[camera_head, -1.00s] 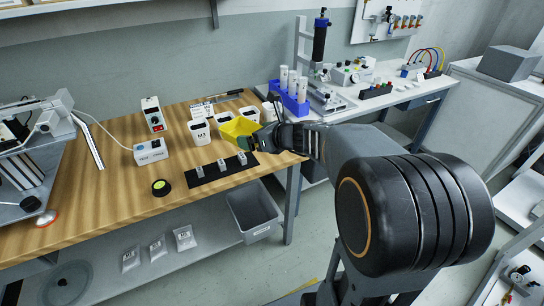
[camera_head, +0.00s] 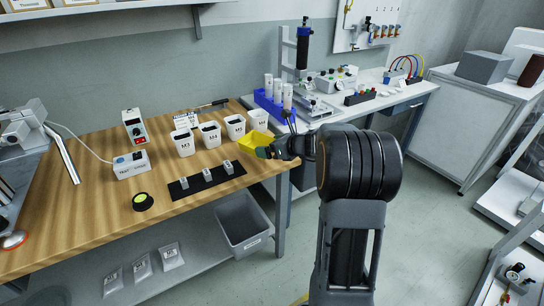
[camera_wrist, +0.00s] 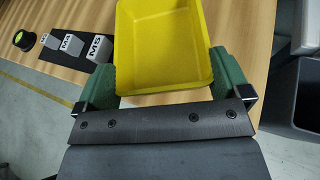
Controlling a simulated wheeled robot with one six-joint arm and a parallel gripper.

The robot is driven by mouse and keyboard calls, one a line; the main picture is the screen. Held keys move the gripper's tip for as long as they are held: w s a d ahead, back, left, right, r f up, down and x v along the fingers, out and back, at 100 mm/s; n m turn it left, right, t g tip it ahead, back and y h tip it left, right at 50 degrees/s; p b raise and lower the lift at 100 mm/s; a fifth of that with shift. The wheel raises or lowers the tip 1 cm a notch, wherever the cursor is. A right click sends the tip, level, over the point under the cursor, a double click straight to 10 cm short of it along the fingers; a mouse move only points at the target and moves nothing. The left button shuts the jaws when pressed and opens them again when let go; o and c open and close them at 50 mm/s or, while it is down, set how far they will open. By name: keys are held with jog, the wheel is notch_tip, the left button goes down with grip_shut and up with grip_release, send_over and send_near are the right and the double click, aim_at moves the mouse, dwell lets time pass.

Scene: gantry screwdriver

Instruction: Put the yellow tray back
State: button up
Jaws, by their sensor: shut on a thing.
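The yellow tray (camera_head: 252,145) is at the right end of the wooden workbench, just in front of the rightmost white cups. My gripper (camera_head: 266,152) reaches it from the right and is shut on it. In the wrist view the tray (camera_wrist: 165,45) lies between my green fingers (camera_wrist: 163,84), near side towards me, and its inside looks empty. The bench's wooden top (camera_wrist: 245,40) shows beneath and beside it. I cannot tell whether the tray touches the bench or hangs just above it.
Several labelled white cups (camera_head: 209,136) stand in a row behind and left of the tray. A black strip (camera_head: 206,180) with 3 small metal blocks lies in front. A blue rack (camera_head: 278,108) with white tubes stands on the adjoining table. A grey bin (camera_head: 244,222) sits below.

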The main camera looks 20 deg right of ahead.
jog(key=shift+w+d+f, duration=0.1)
jog(key=shift+d+f, duration=0.05)
jog(key=shift+f, duration=0.1)
jog(key=shift+w+d+f+b, duration=0.15)
jog(key=shift+f+b, duration=0.45)
jog(key=shift+f, duration=1.1)
jog(key=shift+f, duration=0.2)
jog(key=o, duration=0.6)
jog(key=shift+o, duration=0.2)
jog(key=shift+r, duration=0.15)
